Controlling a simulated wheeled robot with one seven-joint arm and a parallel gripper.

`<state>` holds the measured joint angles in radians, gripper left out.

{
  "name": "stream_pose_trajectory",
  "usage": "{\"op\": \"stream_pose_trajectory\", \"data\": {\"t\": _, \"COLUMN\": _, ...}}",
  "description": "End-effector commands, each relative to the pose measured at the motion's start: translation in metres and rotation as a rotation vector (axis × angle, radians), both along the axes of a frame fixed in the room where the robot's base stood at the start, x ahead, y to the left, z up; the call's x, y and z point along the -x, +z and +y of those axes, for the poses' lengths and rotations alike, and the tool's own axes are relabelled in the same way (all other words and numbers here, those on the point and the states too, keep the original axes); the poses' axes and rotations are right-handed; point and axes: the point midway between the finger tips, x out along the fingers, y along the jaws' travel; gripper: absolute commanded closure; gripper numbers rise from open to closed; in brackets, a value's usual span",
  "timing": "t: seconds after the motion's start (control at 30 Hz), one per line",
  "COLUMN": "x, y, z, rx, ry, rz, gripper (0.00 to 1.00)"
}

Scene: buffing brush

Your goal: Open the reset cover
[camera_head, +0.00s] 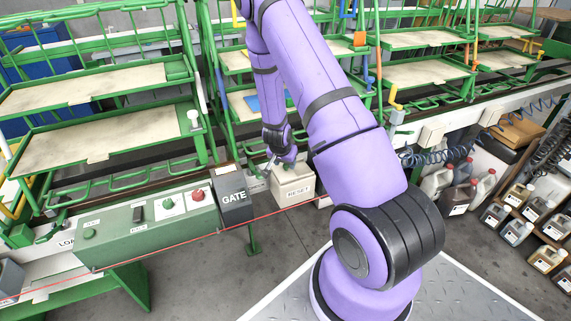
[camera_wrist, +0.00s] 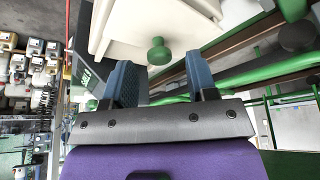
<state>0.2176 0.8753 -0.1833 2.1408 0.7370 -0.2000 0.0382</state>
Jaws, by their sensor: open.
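The cream reset box (camera_head: 294,188) stands on the line's front rail, with "RESET" on its front face. Its top is partly hidden by my gripper (camera_head: 275,158), which is at its upper left edge. In the wrist view the cream box (camera_wrist: 120,35) fills the top centre, and a green knob (camera_wrist: 158,52) stands out from it. My gripper (camera_wrist: 158,66) is open, its two blue-grey fingers apart on either side of the knob's line. The knob appears between or just beyond the fingertips; I cannot tell if they touch it. Whether the cover is shut is unclear.
A dark GATE box (camera_head: 234,202) stands left of the reset box, then a green control panel (camera_head: 145,232) with buttons. Green racks (camera_head: 100,138) rise behind the rail. Bottles (camera_head: 460,190) and a coiled blue hose (camera_head: 425,157) are at the right. Grey floor lies in front.

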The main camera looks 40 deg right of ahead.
Motion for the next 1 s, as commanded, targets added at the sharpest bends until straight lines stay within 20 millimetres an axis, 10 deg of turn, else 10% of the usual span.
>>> {"op": "stream_pose_trajectory", "data": {"t": 0.47, "x": -0.002, "y": -0.012, "z": -0.004, "rx": -0.001, "ry": 0.001, "rz": 0.001, "gripper": 0.47}}
{"op": "stream_pose_trajectory", "data": {"t": 0.7, "x": -0.002, "y": -0.012, "z": -0.004, "rx": -0.001, "ry": 0.001, "rz": 0.001, "gripper": 1.00}}
{"op": "stream_pose_trajectory", "data": {"t": 1.0, "x": 0.004, "y": -0.012, "z": -0.023, "rx": 0.000, "ry": -0.002, "rz": 0.000, "gripper": 1.00}}
